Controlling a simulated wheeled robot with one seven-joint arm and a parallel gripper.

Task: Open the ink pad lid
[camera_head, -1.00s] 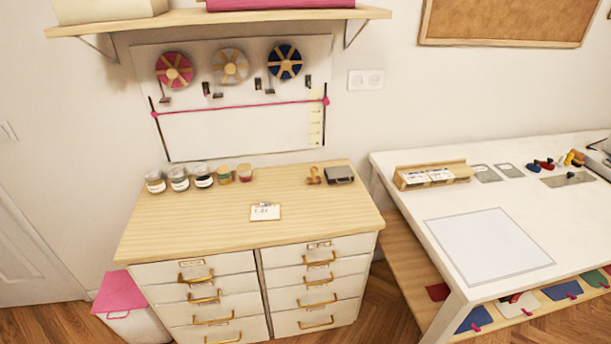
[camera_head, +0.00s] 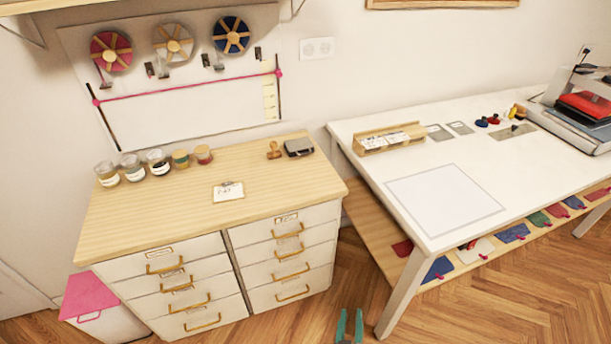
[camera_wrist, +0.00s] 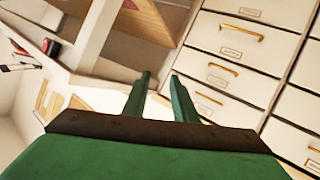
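The ink pad (camera_head: 299,147) is a small dark grey case near the back right corner of the wooden dresser top. Its lid looks closed. A small wooden stamp (camera_head: 274,150) stands just to its left. My gripper (camera_head: 349,324) shows at the bottom edge of the head view, low in front of the dresser and far from the ink pad. In the wrist view its two green fingers (camera_wrist: 161,82) are apart with nothing between them. The ink pad cannot be made out in the wrist view.
A white table (camera_head: 370,180) with a wooden card holder (camera_head: 388,138) stands to the right. Open floor lies in front.

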